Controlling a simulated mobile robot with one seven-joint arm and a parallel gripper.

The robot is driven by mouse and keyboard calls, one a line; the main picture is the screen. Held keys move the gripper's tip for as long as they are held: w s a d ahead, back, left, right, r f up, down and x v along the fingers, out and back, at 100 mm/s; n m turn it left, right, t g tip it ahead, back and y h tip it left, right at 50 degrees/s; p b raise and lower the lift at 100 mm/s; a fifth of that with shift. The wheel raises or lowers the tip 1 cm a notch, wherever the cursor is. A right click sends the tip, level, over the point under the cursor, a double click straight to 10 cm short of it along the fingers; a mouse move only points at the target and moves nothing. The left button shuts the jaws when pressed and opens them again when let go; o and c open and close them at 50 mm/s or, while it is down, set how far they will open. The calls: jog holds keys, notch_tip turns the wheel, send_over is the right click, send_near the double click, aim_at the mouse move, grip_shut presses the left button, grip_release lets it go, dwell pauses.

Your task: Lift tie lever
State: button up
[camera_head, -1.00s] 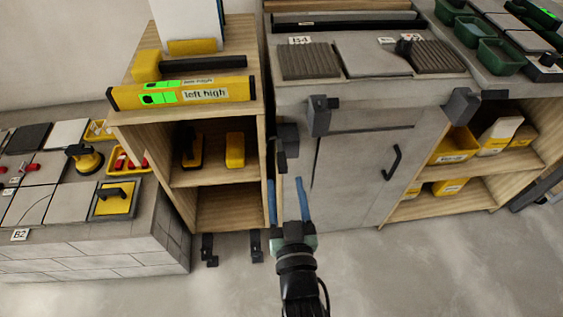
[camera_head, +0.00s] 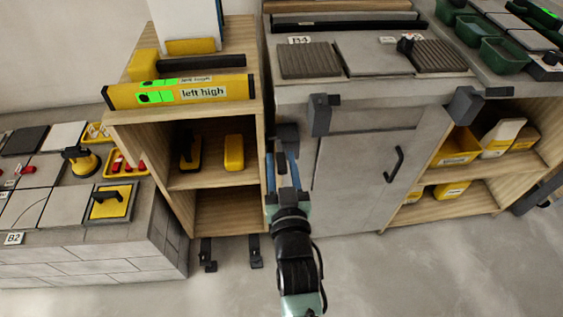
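My gripper (camera_head: 283,160) has two blue fingers, pointing up the picture. They stand apart at the front left edge of the grey cabinet (camera_head: 350,190). A dark bracket-like lever part (camera_head: 287,136) on that edge is at the fingertips, partly behind them. I cannot tell whether the fingers touch it. Similar dark parts sit on the cabinet's front edge (camera_head: 321,114) and at its right corner (camera_head: 464,104). No part is labelled as the tie lever. A small black knob or lever (camera_head: 405,44) stands on the cabinet top, far from my gripper.
A wooden shelf (camera_head: 220,180) stands close on the left, with a yellow level (camera_head: 180,93) on top. A tiled block (camera_head: 90,240) lies further left. A wooden shelf with yellow boxes (camera_head: 458,147) is at the right. The floor in front is clear.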

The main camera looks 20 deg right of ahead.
grip_shut()
dwell(1.1)
